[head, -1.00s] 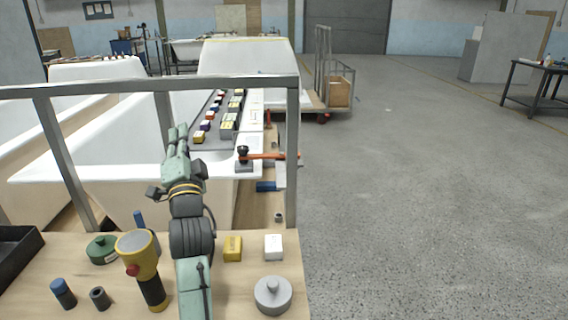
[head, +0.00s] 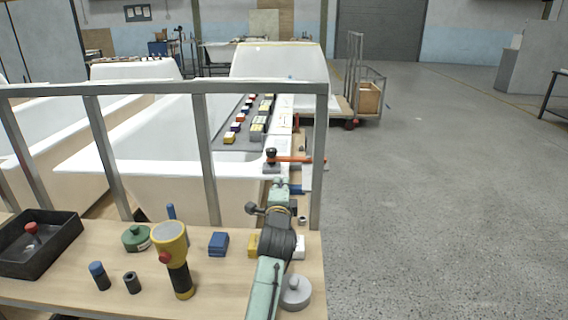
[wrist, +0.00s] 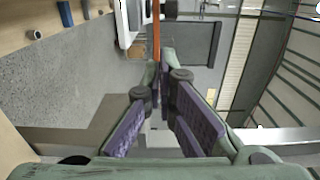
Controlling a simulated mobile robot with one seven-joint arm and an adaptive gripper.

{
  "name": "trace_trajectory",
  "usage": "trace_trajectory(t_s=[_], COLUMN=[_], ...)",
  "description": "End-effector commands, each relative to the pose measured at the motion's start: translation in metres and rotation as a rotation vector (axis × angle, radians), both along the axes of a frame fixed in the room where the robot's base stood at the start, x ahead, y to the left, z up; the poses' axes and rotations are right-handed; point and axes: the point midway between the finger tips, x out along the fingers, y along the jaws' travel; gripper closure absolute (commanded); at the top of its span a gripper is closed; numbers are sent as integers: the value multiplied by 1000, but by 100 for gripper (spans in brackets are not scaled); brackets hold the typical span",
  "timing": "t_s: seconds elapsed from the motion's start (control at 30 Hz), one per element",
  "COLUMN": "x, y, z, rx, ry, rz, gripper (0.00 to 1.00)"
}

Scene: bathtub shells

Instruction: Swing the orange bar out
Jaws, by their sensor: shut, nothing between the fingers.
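The orange bar (head: 300,159) lies roughly level across the narrow ledge at the tub's right end, running right from a black knob (head: 271,154) past the metal frame post. In the wrist view the orange bar (wrist: 156,38) appears upright in the picture, just beyond my fingertips. My gripper (head: 280,182) is shut and empty, just in front of and below the bar's left part in the head view. Its purple-padded fingers show in the wrist view (wrist: 160,72). I cannot tell whether the fingertips touch the bar.
A grey metal frame (head: 318,150) stands between the near bench and the white tub (head: 120,165). The bench holds a yellow lamp (head: 170,243), a black tray (head: 38,258), a blue box (head: 218,243) and a grey lidded disc (head: 295,292). Open floor lies to the right.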

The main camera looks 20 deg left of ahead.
Motion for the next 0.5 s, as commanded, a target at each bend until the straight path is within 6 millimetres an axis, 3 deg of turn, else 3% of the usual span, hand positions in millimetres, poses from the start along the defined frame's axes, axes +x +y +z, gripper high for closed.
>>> trace_trajectory(t_s=[0.5], x=[95], y=[27], z=[4], rx=[1], ry=[0], rz=[0], gripper=[100])
